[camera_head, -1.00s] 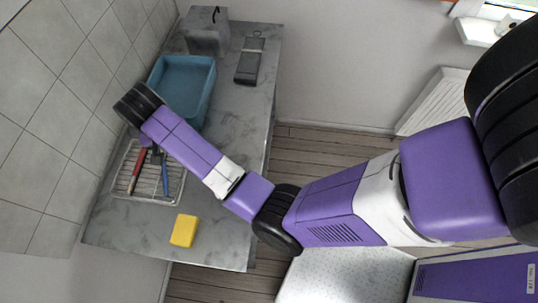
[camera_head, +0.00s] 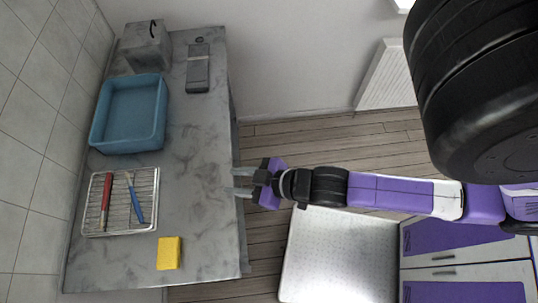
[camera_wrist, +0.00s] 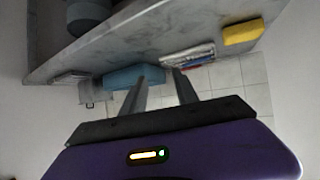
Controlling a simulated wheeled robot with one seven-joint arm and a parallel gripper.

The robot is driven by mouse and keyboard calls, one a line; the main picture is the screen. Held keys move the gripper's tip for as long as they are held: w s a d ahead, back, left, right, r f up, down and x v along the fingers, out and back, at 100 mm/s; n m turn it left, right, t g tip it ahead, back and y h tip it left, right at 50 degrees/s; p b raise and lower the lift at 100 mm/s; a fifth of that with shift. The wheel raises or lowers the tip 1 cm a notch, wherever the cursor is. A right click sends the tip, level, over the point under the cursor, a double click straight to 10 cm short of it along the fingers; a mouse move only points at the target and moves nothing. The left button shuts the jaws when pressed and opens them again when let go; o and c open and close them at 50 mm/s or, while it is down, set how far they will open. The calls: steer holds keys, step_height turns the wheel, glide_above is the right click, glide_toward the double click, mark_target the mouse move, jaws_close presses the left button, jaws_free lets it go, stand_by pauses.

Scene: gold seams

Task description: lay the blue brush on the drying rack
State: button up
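The blue brush (camera_head: 135,200) lies on the wire drying rack (camera_head: 150,217) on the marble counter, to the right of a red brush (camera_head: 106,197) on the same rack. My gripper (camera_head: 232,182) is off the counter's right edge, well apart from the rack. Its two fingers are spread with nothing between them. In the wrist view my gripper (camera_wrist: 160,88) also shows two separate fingers and no held thing.
A blue basin (camera_head: 131,117) stands behind the rack, and a yellow sponge (camera_head: 168,253) lies in front of it. A grey box (camera_head: 146,47) and a dark grey flat object (camera_head: 198,70) are at the far end. The counter right of the rack is clear.

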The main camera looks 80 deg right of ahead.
steer(key=s+a+r+t, duration=0.1)
steer(key=s+a+r, duration=0.1)
steer(key=s+r, duration=0.2)
steer(key=s+a+r+t, duration=0.2)
steer(key=s+r, duration=0.3)
steer(key=r, duration=0.5)
steer(key=shift+s+a+r+y, duration=0.2)
steer(key=shift+a+y, duration=0.2)
steer(key=shift+a, duration=0.35)
step_height(320, 180, down, 8)
steer(key=b, duration=0.7)
steer(key=shift+r, duration=0.2)
